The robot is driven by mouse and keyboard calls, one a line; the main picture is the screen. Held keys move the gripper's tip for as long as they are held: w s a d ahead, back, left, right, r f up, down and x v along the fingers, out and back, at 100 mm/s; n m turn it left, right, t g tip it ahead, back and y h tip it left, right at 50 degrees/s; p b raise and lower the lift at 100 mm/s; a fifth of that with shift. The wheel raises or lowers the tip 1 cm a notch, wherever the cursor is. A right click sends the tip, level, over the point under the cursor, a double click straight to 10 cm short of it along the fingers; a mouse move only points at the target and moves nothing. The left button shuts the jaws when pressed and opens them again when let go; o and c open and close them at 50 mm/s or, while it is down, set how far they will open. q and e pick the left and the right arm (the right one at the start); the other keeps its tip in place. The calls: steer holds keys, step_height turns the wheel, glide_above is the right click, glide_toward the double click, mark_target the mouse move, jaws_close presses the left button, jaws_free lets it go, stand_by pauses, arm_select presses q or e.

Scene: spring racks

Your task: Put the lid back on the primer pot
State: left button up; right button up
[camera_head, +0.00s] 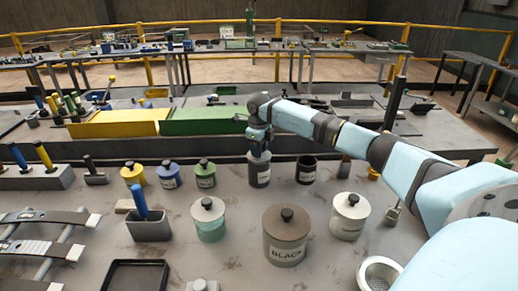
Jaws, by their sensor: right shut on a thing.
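My right gripper (259,141) reaches in from the right and points down over a grey pot (260,175) with a pale label. It is shut on what appears to be that pot's lid (260,156), at the pot's top. The fingers hide the lid's knob, and I cannot tell whether the lid touches the rim. The label is too small to read, so I cannot confirm that this is the primer pot. Just right of it stands a dark pot (306,176) with an open top and a pale label. My left gripper is not in view.
Small lidded pots in yellow (134,175), blue (168,176) and green (205,176) stand left. Nearer are a pale green pot (210,227), a large pot marked BLACK (285,247) and a cream pot (349,221). A tray (137,275) lies at the front.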

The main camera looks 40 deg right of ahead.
steer(key=o, duration=1.5)
steer(key=shift+r, duration=0.1)
steer(key=shift+r+p, duration=2.3)
steer(key=shift+r, duration=1.15)
jaws_close()
